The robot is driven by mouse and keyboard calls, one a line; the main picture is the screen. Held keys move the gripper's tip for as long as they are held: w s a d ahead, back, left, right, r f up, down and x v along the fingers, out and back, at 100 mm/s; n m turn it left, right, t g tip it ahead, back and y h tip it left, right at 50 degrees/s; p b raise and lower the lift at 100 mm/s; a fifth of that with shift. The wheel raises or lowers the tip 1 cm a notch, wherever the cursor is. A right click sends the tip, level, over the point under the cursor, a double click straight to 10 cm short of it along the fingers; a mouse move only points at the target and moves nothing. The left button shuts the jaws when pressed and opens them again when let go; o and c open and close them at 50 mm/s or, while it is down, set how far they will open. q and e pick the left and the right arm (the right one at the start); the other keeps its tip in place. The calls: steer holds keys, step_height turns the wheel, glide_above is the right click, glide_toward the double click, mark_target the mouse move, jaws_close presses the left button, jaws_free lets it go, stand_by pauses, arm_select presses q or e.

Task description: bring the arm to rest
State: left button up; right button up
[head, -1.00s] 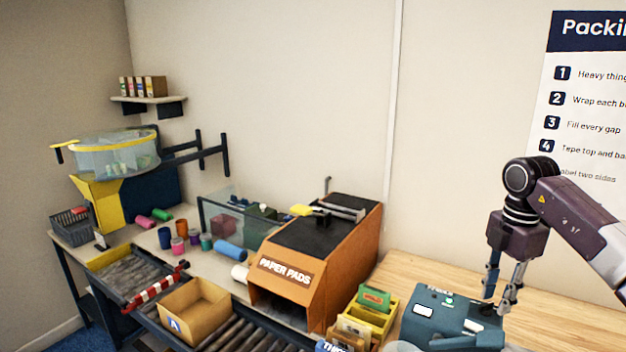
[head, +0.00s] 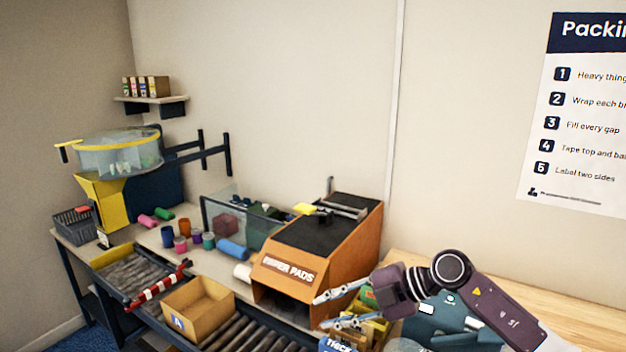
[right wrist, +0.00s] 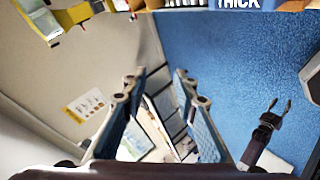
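My right gripper (head: 320,310) has its two light fingers spread, pointing left, with nothing between them. It is in front of the paper pads box (head: 328,250) and beside the yellow card holder (head: 374,328); whether it touches either I cannot tell. In the right wrist view the same fingers (right wrist: 160,85) stand apart and empty. A second, dark gripper (right wrist: 279,104), which looks like my left one, shows at the right of that view with two prongs apart and nothing visible between them. My left arm is not in the head view.
An open carton (head: 200,307) sits on the roller conveyor (head: 262,334). A teal machine (head: 432,318) stands under my right arm. A red-and-white striped bar (head: 158,284) crosses the conveyor. Several coloured rolls lie on the back bench. Blue floor (right wrist: 245,70) is open in the wrist view.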

steer(key=s+a+r+t+y, duration=0.2)
steer(key=a+r+y, duration=0.25)
steer(key=a, duration=0.25)
step_height(320, 180, up, 6)
steer(key=d+m+t+y, duration=0.1)
steer(key=d+m+t, duration=0.1)
steer(key=m+t, duration=0.55)
steer(key=w+d+f+m+t+h, duration=0.1)
steer(key=d+f+m+t+h, duration=0.3)
steer(key=d+m+t+h, duration=0.45)
steer(key=s+d+f+m+g+h, duration=0.55)
steer(key=d+f+m+h, duration=0.25)
steer(key=d+f, duration=0.3)
steer(key=s+d+f+g, duration=0.1)
steer(key=s+f+g, duration=0.4)
steer(key=s, duration=0.5)
steer(key=s+f+m+g, duration=0.1)
steer(key=s+f+g, duration=0.2)
steer(key=s+f, duration=0.5)
steer(key=s+d+f+g, duration=0.1)
steer(key=s+f+g, duration=0.35)
steer(key=s, duration=0.65)
step_height(320, 180, down, 33)
steer(key=s+b, duration=0.3)
steer(key=b, duration=0.1)
steer(key=s+d+f+g+b, duration=0.2)
steer(key=s+d+f+b, duration=0.1)
steer(key=s+f, duration=1.3)
steer(key=shift+f, duration=0.85)
